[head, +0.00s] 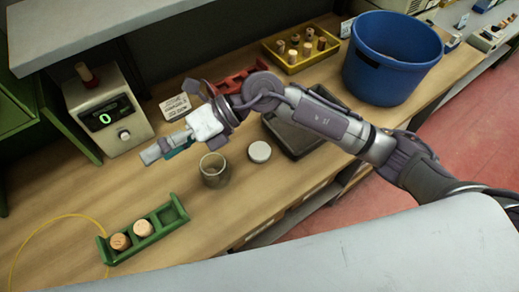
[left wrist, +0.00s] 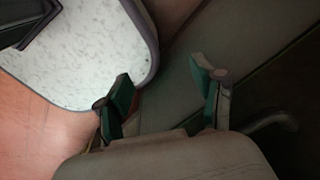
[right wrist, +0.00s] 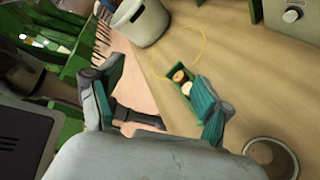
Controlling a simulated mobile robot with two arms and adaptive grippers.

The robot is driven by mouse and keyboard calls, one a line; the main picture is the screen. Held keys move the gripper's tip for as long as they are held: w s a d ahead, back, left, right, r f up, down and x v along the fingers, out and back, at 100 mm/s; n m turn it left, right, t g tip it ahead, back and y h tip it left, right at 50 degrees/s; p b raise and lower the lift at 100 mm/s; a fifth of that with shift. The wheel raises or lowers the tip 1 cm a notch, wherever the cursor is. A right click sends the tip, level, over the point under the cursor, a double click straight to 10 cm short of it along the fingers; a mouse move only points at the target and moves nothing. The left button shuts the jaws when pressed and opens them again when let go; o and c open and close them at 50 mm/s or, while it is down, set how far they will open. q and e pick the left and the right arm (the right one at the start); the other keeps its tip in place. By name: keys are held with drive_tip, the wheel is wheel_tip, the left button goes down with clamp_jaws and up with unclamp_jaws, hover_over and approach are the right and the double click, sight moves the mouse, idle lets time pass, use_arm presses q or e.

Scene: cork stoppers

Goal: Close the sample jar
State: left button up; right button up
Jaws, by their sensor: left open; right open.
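The open glass jar (head: 214,172) stands upright on the wooden bench, and no lid covers its mouth. In the right wrist view the jar (right wrist: 272,157) shows at the lower right, partly cut off. A pale round lid-like piece (head: 260,151) lies on the bench to the right of the jar, apart from it. My right gripper (head: 158,152) is open and empty above the bench, left of and beyond the jar; its fingers (right wrist: 160,88) also show in the right wrist view. My left gripper (left wrist: 163,92) is open and empty, away from the bench objects.
A green rack (head: 170,217) holds two corks at the front left. A boxy device with a display (head: 108,112), a yellow tray of corks (head: 300,48), a dark tray (head: 294,138), a red rack (head: 238,80) and a blue bucket (head: 392,60) stand around. Bench between rack and jar is clear.

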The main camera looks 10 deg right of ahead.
drive_tip(key=w+d+f+t+h, duration=0.1)
drive_tip(key=w+d+f+h, duration=0.3)
drive_tip(key=d+h, duration=0.3)
drive_tip(key=w+d+f+t+h, duration=0.2)
drive_tip(key=w+d+f+h, duration=0.2)
drive_tip(key=d, duration=0.9)
drive_tip(key=w+h, duration=0.2)
drive_tip(key=shift+d+f+n+h, duration=0.15)
drive_tip(key=shift+d+n+h, duration=0.1)
drive_tip(key=shift+n+h, duration=0.15)
drive_tip(key=shift+w, duration=0.1)
drive_tip(key=p, duration=0.2)
hover_over(260, 152)
wheel_tip(260, 152, down, 8)
drive_tip(key=shift+r, duration=0.1)
drive_tip(key=shift+f, duration=0.4)
